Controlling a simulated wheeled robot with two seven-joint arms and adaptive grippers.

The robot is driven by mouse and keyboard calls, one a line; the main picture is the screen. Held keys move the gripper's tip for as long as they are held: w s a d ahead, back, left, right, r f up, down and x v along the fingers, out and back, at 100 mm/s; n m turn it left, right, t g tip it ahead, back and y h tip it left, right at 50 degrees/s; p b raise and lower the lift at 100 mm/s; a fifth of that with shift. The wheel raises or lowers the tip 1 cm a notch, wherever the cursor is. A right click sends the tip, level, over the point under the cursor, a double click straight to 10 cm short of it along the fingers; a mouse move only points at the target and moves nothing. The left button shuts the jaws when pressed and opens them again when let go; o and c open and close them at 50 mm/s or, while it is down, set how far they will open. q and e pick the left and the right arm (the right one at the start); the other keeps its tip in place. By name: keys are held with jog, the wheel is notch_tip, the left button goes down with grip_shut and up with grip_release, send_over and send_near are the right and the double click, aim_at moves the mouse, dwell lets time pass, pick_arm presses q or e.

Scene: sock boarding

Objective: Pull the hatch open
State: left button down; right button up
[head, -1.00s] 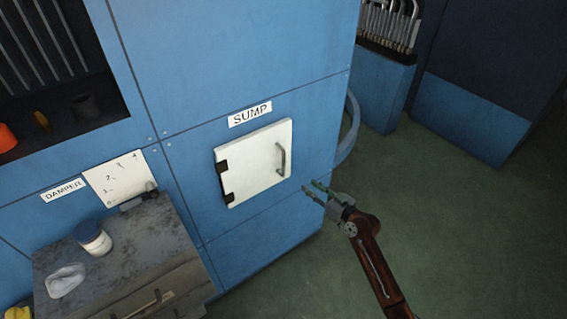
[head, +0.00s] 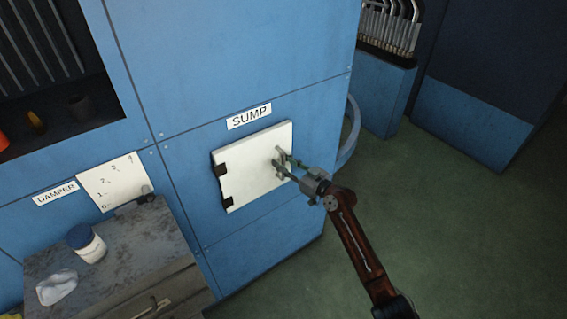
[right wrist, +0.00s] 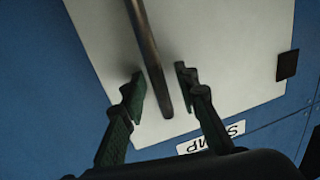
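The white hatch (head: 247,170) under the SUMP label (head: 249,117) is closed in the blue cabinet front, with two black hinges on its left side. Its bar handle (right wrist: 150,55) stands near the right edge, largely hidden by my gripper in the head view. My right gripper (head: 283,163) is at the handle. In the right wrist view, its two green-black fingers (right wrist: 162,85) are apart, one on each side of the handle's end, with gaps showing. The left gripper is not in view.
A grey metal bench (head: 125,252) at lower left carries a white jar with a blue lid (head: 86,243) and a crumpled white thing (head: 57,288). A DAMPER dial plate (head: 113,181) is left of the hatch. The green floor (head: 450,230) at right is clear.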

jog(key=shift+c, duration=0.6)
grip_shut()
